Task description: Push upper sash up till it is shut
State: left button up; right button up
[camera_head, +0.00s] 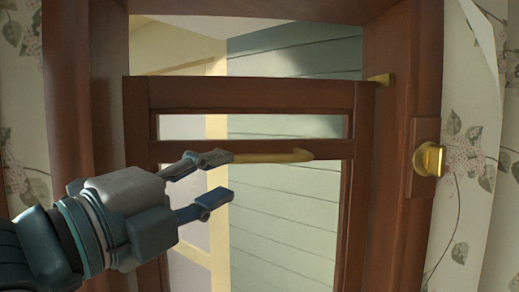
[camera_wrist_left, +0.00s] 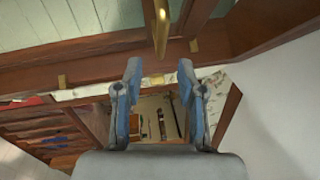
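A brown wooden sash (camera_head: 240,96) hangs in the window frame, with an open gap above its top rail. A brass bar handle (camera_head: 272,157) runs along a lower rail of the window; it also shows in the wrist view (camera_wrist_left: 160,25), beyond the fingertips. My left gripper (camera_head: 225,176) is open and empty in front of the window. Its upper finger overlaps the left end of the handle in the head view; I cannot tell whether they touch. The fingers also show spread apart in the wrist view (camera_wrist_left: 160,72). My right gripper is not in view.
The dark wooden window frame (camera_head: 402,60) stands on both sides. A brass fitting (camera_head: 429,159) sits on the right jamb, and a small brass piece (camera_head: 381,79) is near the sash's top right corner. Floral wallpaper (camera_head: 470,175) covers the wall. Pale green siding (camera_head: 290,200) shows outside.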

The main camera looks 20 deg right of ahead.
aim_at(258, 160)
pick_arm(q)
jog(key=p+x, duration=0.2)
jog(key=x, duration=0.6)
jog(key=shift+d+r, duration=0.15)
jog(key=shift+d, duration=0.25)
jog(key=shift+w+d+p, duration=0.15)
jog(key=shift+w+p, duration=0.2)
jog(key=shift+w, duration=0.05)
jog(key=shift+d, duration=0.1)
grip_shut()
